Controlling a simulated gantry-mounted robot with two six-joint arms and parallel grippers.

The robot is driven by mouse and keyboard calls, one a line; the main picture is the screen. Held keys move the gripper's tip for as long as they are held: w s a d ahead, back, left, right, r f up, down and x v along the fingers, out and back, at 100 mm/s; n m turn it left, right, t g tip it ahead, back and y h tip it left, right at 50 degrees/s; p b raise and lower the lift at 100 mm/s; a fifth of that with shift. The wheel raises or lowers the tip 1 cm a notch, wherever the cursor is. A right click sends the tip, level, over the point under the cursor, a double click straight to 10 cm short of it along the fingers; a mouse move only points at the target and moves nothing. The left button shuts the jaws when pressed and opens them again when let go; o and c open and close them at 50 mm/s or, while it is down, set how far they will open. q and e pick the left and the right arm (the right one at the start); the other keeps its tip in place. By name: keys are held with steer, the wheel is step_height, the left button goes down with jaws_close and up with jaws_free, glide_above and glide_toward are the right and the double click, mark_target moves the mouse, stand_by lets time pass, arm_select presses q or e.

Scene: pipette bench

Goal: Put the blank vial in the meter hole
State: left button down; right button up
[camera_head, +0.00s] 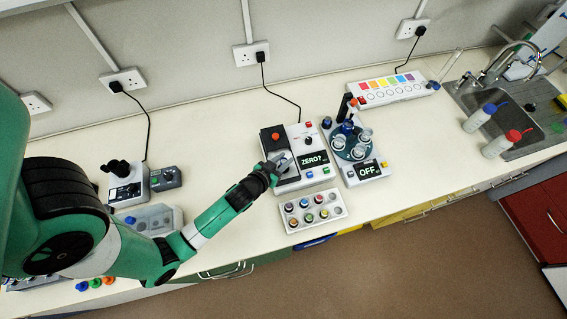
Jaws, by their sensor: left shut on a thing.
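The meter (299,141) is a white box in the middle of the bench, with an orange-red knob on its dark left part and a display reading "ZERO?". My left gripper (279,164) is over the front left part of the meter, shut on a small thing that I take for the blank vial. The gripper hides most of that thing and the meter hole, so I cannot tell whether the vial is in the hole or above it. My right gripper is not in view.
A white rack (291,226) with several coloured-capped vials stands in front of the meter. A device with a round blue plate of glass vessels (365,134) and an "OFF" display stands to its right. A rainbow-marked strip (390,100) lies behind. Clear bench stretches right toward the sink.

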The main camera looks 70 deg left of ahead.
arm_select(q)
steer(key=shift+a+f, duration=0.15)
step_height(320, 180, down, 4)
steer(key=shift+r+b, duration=0.25)
steer(key=shift+b, duration=0.35)
steer(key=shift+a+r, duration=0.1)
steer(key=shift+f+b, duration=0.3)
steer(key=shift+f, duration=0.05)
steer(key=c, duration=0.6)
jaws_free()
steer(key=shift+c, duration=0.2)
steer(key=shift+r, duration=0.15)
